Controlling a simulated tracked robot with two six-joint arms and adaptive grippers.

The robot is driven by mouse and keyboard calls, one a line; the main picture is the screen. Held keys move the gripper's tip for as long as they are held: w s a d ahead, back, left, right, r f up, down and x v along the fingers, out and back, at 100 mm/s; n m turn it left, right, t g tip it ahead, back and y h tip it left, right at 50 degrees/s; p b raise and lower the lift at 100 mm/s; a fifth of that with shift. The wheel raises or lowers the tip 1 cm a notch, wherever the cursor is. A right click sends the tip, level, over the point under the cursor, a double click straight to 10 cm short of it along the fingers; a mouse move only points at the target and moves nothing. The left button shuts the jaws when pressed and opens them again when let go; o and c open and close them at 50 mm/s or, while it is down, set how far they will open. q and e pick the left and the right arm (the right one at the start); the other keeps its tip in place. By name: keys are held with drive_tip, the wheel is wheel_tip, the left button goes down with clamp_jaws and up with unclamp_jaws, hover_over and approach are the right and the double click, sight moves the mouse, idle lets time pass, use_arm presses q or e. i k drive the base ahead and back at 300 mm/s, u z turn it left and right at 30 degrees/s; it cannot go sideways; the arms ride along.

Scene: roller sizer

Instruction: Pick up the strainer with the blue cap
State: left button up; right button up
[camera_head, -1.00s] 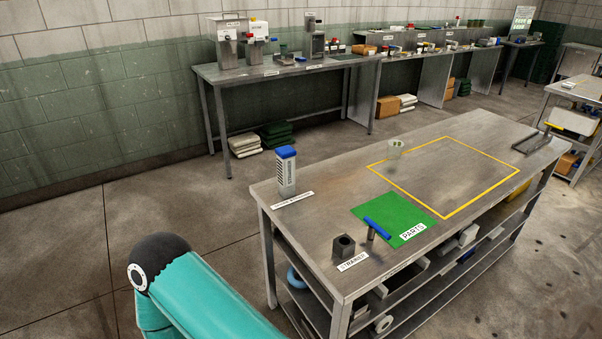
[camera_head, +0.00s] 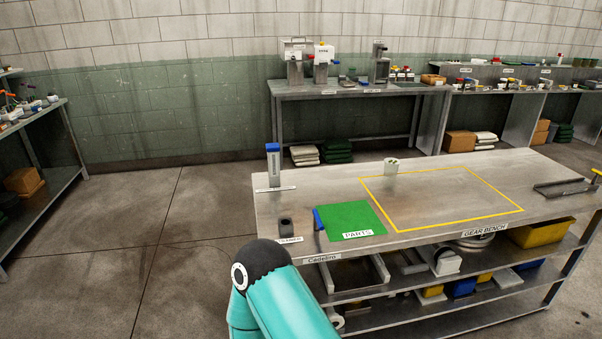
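On the steel bench (camera_head: 300,190) stands a tall, narrow grey canister with a blue cap (camera_head: 273,165), upright near the bench's back left corner. A white label lies in front of it. A dark block (camera_head: 285,227) with a hole in its top sits near the front left corner by another label. A blue-topped piece (camera_head: 318,218) stands at the left edge of the green PARTS mat (camera_head: 350,222). My teal arm rises at the bottom, in front of the bench's left end. Neither of my grippers is in view.
A yellow outline (camera_head: 440,200) marks mostly bare benchtop, with a small pale cup (camera_head: 391,165) at its back edge. A dark bracket (camera_head: 563,187) lies at the right. Shelves below hold a yellow bin (camera_head: 541,233) and parts. Floor left of the bench is clear.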

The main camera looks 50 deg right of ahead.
sight(273, 149)
drive_tip(key=z, duration=0.1)
drive_tip(key=k, duration=0.5)
drive_tip(key=u, duration=0.9)
drive_tip(key=i, duration=0.1)
drive_tip(key=z, duration=2.9)
drive_tip(key=i, duration=1)
drive_tip(key=u, duration=0.15)
